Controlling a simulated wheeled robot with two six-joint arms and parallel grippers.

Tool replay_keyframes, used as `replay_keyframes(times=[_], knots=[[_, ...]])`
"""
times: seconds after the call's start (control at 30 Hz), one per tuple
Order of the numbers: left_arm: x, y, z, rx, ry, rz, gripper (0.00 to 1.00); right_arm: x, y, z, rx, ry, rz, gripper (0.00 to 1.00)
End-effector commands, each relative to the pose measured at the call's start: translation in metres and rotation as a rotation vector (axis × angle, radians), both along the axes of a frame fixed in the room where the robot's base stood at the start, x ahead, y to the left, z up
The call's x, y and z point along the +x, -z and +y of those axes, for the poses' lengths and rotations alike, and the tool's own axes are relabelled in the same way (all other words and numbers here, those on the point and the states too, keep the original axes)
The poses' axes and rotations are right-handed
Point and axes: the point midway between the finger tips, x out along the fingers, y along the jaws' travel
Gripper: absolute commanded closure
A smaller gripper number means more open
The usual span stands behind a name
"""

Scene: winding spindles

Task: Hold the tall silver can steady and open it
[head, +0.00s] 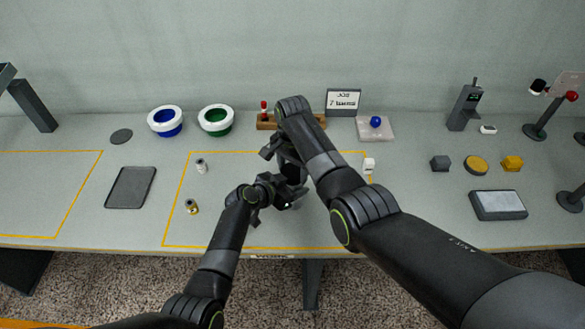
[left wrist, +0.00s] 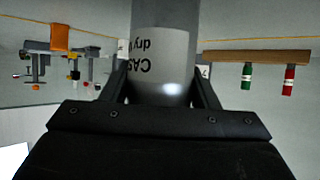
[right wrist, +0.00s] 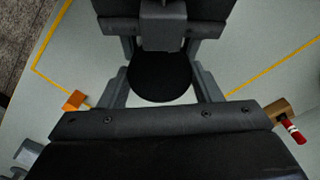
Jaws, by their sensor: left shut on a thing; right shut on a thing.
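The tall silver can (left wrist: 165,25) stands between the fingers of my left gripper (left wrist: 160,88) in the left wrist view. It carries a white label (left wrist: 160,58) with dark print, which appears upside down there. My left gripper is shut on the can's side. In the right wrist view, a round black lid (right wrist: 160,78) lies between the fingers of my right gripper (right wrist: 162,92), which is shut on it from above. In the head view both grippers meet mid-table, the right one above the left, and they hide most of the can.
Two small cylinders (head: 201,165) (head: 191,206) stand left of the arms inside the yellow outline. A dark tray (head: 131,188) lies farther left. Blue (head: 166,121) and green (head: 216,120) bowls and a wooden rack (head: 266,125) stand behind. A small white item (head: 369,165) is at right.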

Motion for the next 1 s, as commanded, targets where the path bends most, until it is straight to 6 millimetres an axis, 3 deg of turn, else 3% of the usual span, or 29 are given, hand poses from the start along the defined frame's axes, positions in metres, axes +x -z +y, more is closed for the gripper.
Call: replay_keyframes(times=[0.33, 0.73, 0.77, 0.9, 1.0], knots=[[-0.0004, 0.0007, 0.0001, 0.0, 0.0, 0.002, 1.0, 0.0001, -0.0003, -0.0002, -0.001, -0.423, 0.0, 0.69], [-0.0003, 0.0007, 0.0002, 0.0, 0.0, 0.001, 1.0, 0.0002, -0.0004, -0.0003, -0.001, -0.471, 0.0, 0.69], [-0.0003, 0.0007, 0.0002, 0.0, 0.0, 0.001, 1.0, 0.0002, -0.0004, -0.0003, -0.001, -0.471, 0.0, 0.38], [-0.0003, 0.0007, 0.0002, 0.0, 0.0, 0.001, 1.0, 0.0002, -0.0003, -0.0003, -0.001, -0.47, 0.0, 0.2], [-0.0003, 0.0007, 0.0002, 0.0, 0.0, 0.001, 1.0, 0.0002, -0.0003, -0.0001, 0.0, -0.469, 0.0, 0.2]])
